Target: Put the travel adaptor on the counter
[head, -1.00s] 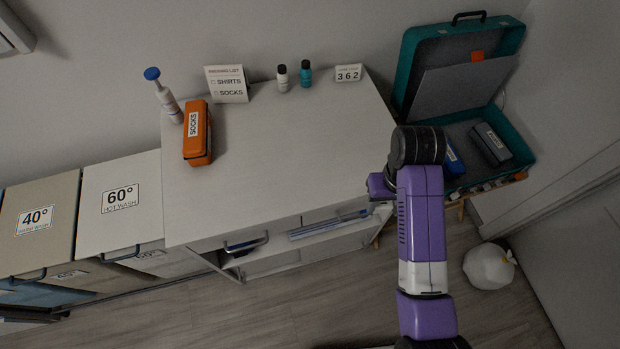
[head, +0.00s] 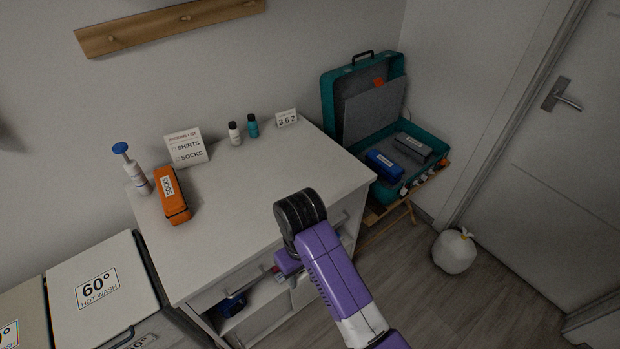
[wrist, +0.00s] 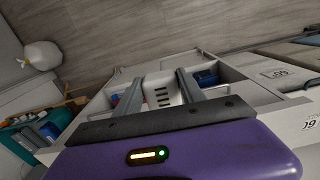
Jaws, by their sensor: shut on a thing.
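My gripper (wrist: 160,80) points at the open front of the white cabinet in the wrist view. Its two fingers are shut on a pale block with dark slots, which looks like the travel adaptor (wrist: 162,97). In the head view my purple arm reaches to the counter's front side, and its dark wrist joint hides the fingers and most of what they hold. The counter (head: 245,195) is the white top of this cabinet. Its middle is bare.
On the counter stand an orange socks case (head: 172,195), a pump bottle (head: 135,170), a packing list card (head: 186,148), two small bottles (head: 235,133) and a number card (head: 287,118). An open teal suitcase (head: 345,100) is at right. A white bag (head: 454,252) lies on the floor.

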